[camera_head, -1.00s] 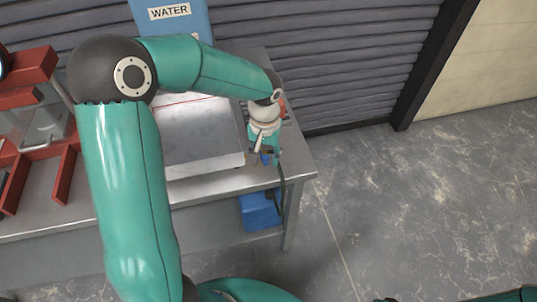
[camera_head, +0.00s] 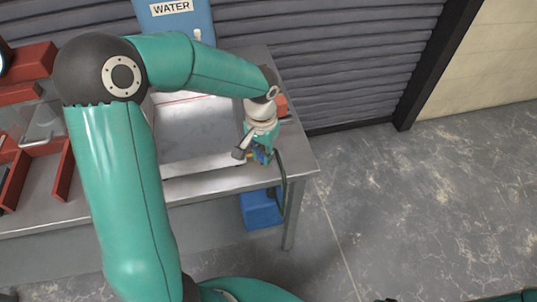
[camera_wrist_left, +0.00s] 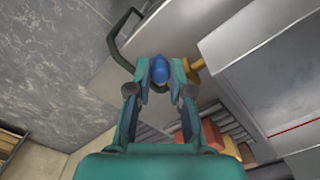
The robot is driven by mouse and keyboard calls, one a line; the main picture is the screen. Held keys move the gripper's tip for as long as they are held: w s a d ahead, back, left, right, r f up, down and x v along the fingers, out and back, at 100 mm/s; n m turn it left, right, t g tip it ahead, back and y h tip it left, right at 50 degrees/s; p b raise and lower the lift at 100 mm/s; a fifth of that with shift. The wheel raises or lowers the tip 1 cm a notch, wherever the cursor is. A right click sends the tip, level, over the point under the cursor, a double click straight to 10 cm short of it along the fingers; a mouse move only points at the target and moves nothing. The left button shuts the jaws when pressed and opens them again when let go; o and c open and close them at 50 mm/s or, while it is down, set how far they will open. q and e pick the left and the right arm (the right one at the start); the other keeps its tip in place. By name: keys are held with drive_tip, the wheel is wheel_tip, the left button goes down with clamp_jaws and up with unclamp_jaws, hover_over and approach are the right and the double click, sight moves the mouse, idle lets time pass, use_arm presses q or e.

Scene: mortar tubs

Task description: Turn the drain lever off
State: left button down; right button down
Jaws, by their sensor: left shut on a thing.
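The drain lever has a blue handle, which shows in the left wrist view (camera_wrist_left: 160,70) between my left gripper's fingertips. In the head view my left gripper (camera_head: 262,156) is at the front right of the metal tub, near the bench corner, pointing down and shut on the blue handle. A brass valve fitting (camera_wrist_left: 193,66) sits beside the fingertips, against the tub (camera_wrist_left: 265,60). The tub also shows in the head view (camera_head: 205,168). My gripper and wrist hide much of the valve in the head view. My right gripper is out of view.
A dark hose (camera_head: 283,178) hangs from the valve area past the bench edge. A blue container (camera_head: 261,209) is below the bench (camera_head: 300,170). A blue WATER tank (camera_head: 175,22) stands behind the tub. Red racks (camera_head: 28,62) are at the left. The floor at right is clear.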

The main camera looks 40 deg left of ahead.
sight(262, 156)
use_arm(q)
drive_tip(key=c, duration=1.1)
unclamp_jaws()
drive_tip(key=shift+o, duration=0.2)
drive_tip(key=shift+r, duration=0.15)
wheel_tip(262, 156, up, 12)
drive_tip(key=shift+f, duration=0.2)
